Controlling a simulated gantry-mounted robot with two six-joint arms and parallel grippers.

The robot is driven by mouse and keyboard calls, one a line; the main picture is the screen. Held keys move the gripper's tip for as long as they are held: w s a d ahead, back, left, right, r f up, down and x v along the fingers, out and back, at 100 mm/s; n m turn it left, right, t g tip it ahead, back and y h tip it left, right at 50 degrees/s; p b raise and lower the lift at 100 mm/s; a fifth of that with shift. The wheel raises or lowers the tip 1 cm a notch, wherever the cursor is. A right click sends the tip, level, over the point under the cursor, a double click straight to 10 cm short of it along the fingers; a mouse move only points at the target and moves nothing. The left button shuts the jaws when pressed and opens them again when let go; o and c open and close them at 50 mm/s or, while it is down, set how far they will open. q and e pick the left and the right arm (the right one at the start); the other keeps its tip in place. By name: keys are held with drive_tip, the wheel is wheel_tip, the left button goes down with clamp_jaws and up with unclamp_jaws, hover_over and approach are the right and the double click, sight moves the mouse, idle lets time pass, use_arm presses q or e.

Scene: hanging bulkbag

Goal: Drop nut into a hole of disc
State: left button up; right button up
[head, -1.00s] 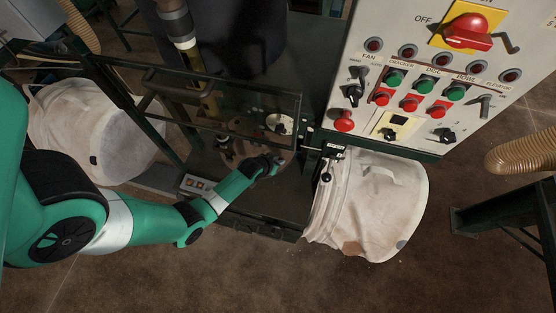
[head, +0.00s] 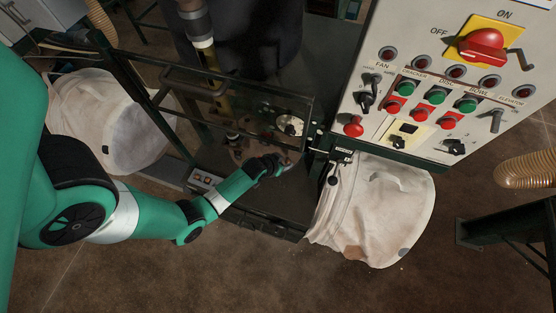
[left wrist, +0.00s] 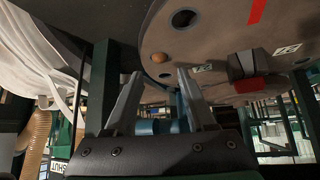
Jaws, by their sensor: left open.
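The brown disc (left wrist: 215,40) fills the upper right of the left wrist view. It has dark round holes, one (left wrist: 183,19) near its top edge. The small round brown nut (left wrist: 159,58) shows against the disc, just beyond and between my fingertips, apart from that hole. My left gripper (left wrist: 159,73) is open, with a wide gap between its fingers. I cannot tell whether the nut touches the disc. In the head view my left gripper (head: 286,163) is at the machine's front, by the disc, which is partly hidden there. My right gripper is not in view.
A glass-sided frame (head: 235,95) stands above the disc. A control panel (head: 445,80) with a red switch is at right. White bags hang at left (head: 105,120) and right (head: 375,215). A block with a red face (left wrist: 250,80) sits by the disc.

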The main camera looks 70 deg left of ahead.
use_arm(q)
drive_tip(key=p+v, duration=0.2)
drive_tip(key=v, duration=0.7)
drive_tip(key=shift+s+d+r+p, duration=0.15)
drive_tip(key=shift+r+p, duration=0.05)
drive_tip(key=shift+p, duration=0.1)
